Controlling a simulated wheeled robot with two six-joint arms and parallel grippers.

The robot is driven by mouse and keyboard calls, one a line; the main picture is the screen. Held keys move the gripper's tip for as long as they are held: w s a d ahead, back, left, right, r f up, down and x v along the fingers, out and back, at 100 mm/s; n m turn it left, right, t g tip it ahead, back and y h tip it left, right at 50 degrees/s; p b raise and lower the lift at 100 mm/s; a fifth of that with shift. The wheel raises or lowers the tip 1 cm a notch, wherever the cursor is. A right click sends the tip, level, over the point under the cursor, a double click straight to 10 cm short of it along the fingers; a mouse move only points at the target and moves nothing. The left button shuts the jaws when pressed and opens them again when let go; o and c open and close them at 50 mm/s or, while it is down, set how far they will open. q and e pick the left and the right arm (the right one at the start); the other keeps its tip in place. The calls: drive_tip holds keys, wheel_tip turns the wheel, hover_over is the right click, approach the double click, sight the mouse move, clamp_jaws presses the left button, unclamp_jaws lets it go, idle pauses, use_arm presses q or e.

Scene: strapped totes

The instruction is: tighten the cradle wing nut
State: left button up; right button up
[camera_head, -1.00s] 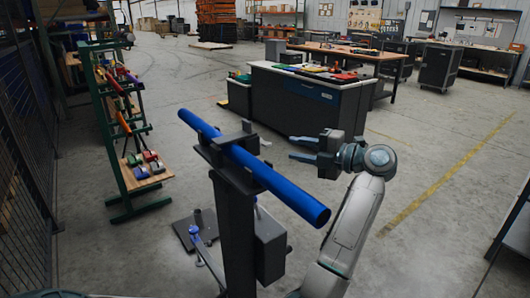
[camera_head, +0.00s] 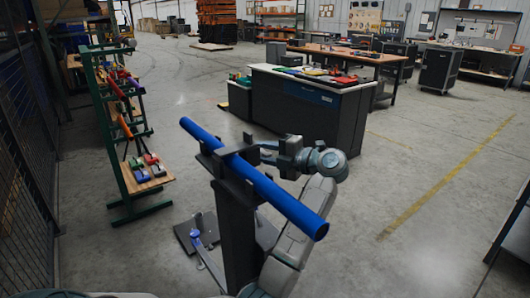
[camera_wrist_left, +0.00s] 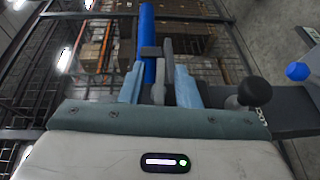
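A long blue tube (camera_head: 285,200) lies tilted in the dark cradle (camera_head: 225,160) on top of a post. My left gripper (camera_head: 266,150) is at the right side of the cradle, just behind the tube. In the left wrist view, the left gripper's light-blue fingers (camera_wrist_left: 160,86) stand apart. A grey upright piece (camera_wrist_left: 168,72), possibly the wing nut, shows between them; I cannot tell if they touch it. The blue tube (camera_wrist_left: 148,25) runs beyond the fingers. The wing nut cannot be clearly made out in the head view. My right gripper is not in view.
The dark post (camera_head: 237,240) stands on the floor in front of me. A green rack (camera_head: 115,150) with coloured tools is at the left, beside a mesh fence (camera_head: 22,170). A workbench (camera_head: 305,105) stands behind.

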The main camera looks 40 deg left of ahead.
use_arm(q)
clamp_jaws()
drive_tip(key=shift+r+h+p, duration=0.25)
drive_tip(key=shift+h+p, duration=0.15)
drive_tip(key=shift+p, duration=0.15)
drive_tip(key=shift+m+h+p, duration=0.3)
drive_tip(key=shift+h+p, duration=0.15)
drive_tip(key=shift+h, duration=0.05)
drive_tip(key=shift+w+f+m+h+p, duration=0.1)
drive_tip(key=shift+f+m+h+p, duration=0.15)
drive_tip(key=shift+h, duration=0.55)
drive_tip(key=shift+f+h, duration=0.1)
drive_tip(key=shift+h, duration=0.2)
drive_tip(key=shift+c, duration=0.2)
unclamp_jaws()
drive_tip(key=shift+o, duration=0.2)
drive_tip(key=shift+s, duration=0.2)
